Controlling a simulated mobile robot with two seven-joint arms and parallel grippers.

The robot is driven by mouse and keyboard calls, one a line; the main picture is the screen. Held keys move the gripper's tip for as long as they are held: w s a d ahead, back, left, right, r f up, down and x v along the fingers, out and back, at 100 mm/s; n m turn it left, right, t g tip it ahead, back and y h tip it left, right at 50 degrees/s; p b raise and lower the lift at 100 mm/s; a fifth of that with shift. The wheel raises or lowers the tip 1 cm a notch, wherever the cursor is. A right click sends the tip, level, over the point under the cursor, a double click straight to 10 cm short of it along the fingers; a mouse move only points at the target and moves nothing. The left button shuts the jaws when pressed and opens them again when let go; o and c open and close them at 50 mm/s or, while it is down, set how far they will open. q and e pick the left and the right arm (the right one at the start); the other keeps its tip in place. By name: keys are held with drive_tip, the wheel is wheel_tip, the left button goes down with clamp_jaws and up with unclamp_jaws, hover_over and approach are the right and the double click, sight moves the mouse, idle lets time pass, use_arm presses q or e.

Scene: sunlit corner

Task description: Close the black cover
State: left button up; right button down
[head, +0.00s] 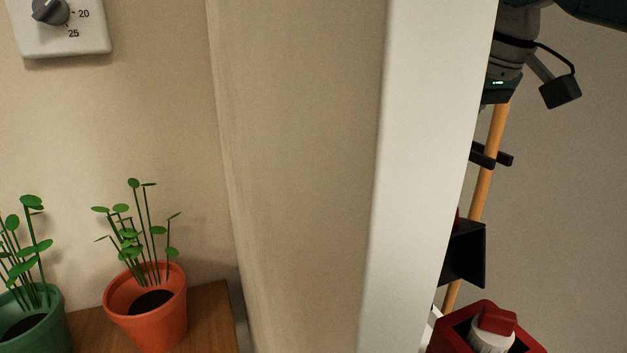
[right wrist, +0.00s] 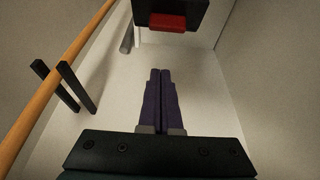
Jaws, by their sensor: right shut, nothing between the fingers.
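The black cover (head: 466,253) is a dark flap in the head view at the lower right. It stands open, swung up above a red housing (head: 450,340) that holds a white-and-red knob (head: 493,330). In the right wrist view, a black part (right wrist: 185,10) with a red block (right wrist: 168,23) is at the top, ahead of my fingers; I cannot tell for sure that it is the cover. My right gripper (right wrist: 160,72) is shut and empty, with clear space between its tips and that part. In the head view its fingers are hidden behind the white wall edge. My left gripper is not in view.
A white-edged wall corner (head: 425,120) blocks much of the head view. A wooden pole (head: 484,190) runs beside a black two-pronged bracket (head: 482,156), close to my right arm. Potted plants (head: 145,315) stand on a wooden surface at left, below a wall dial (head: 50,12).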

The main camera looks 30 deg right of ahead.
drive_tip(key=f+p, duration=0.2)
drive_tip(key=f, duration=0.1)
drive_tip(key=s+f+p, duration=0.1)
drive_tip(key=f+p, duration=0.1)
drive_tip(key=f, duration=0.1)
drive_tip(key=shift+s+a+f, duration=0.1)
drive_tip(key=shift+f, duration=0.05)
idle(0.3)
idle(0.4)
